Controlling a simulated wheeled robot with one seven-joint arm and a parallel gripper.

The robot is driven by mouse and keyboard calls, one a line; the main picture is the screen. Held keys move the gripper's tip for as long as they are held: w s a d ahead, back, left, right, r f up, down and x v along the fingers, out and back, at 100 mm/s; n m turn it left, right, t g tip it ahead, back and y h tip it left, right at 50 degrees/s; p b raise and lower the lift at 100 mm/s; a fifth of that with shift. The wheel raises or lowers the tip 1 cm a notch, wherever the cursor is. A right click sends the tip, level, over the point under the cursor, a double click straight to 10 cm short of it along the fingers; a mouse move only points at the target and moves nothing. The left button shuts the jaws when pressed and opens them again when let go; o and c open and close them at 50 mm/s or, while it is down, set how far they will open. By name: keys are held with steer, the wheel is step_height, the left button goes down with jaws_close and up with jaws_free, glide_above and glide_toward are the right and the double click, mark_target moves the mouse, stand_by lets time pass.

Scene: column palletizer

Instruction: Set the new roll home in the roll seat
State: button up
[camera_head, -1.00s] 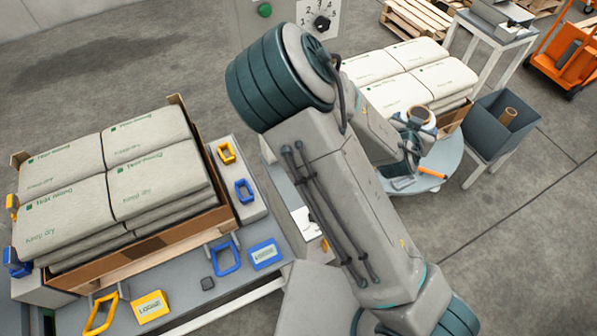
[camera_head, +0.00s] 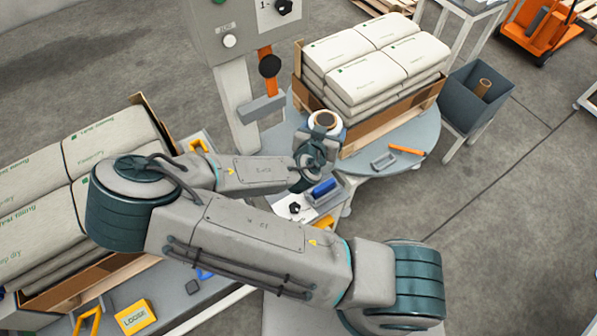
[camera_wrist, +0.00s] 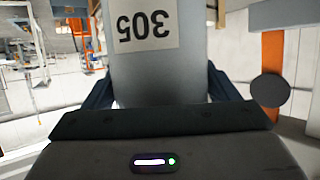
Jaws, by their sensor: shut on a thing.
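The new roll (camera_head: 325,121) is a pale, upright cylinder with a brown core at its top. My gripper (camera_head: 318,148) is shut around it, beside the mast and in front of the right bag stack. In the wrist view the roll (camera_wrist: 145,75) stands between the dark fingers of my gripper (camera_wrist: 158,88), with a label reading 305 upside down. The grey mast (camera_head: 236,95) carries a grey bracket (camera_head: 262,108) and an orange lever (camera_head: 268,72) with a black knob. I cannot make out which part is the roll seat. The roll's lower end is hidden.
A dark bin (camera_head: 462,110) with a brown core stands right. Another bag stack (camera_head: 35,165) is left.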

steer(key=s+a+f+b, duration=0.2)
steer(key=f+b, duration=0.3)
steer(key=b, duration=0.3)
steer(key=shift+a+b, duration=0.35)
steer(key=shift+a, duration=0.3)
steer(key=shift+b, duration=0.65)
steer(key=w+a+f+b, duration=0.3)
steer(key=w+f+b, duration=0.4)
steer(key=w+f, duration=0.1)
steer(key=shift+w+a+f+b, duration=0.35)
steer(key=shift+a+f+b, duration=0.05)
steer(key=shift+f, duration=0.25)
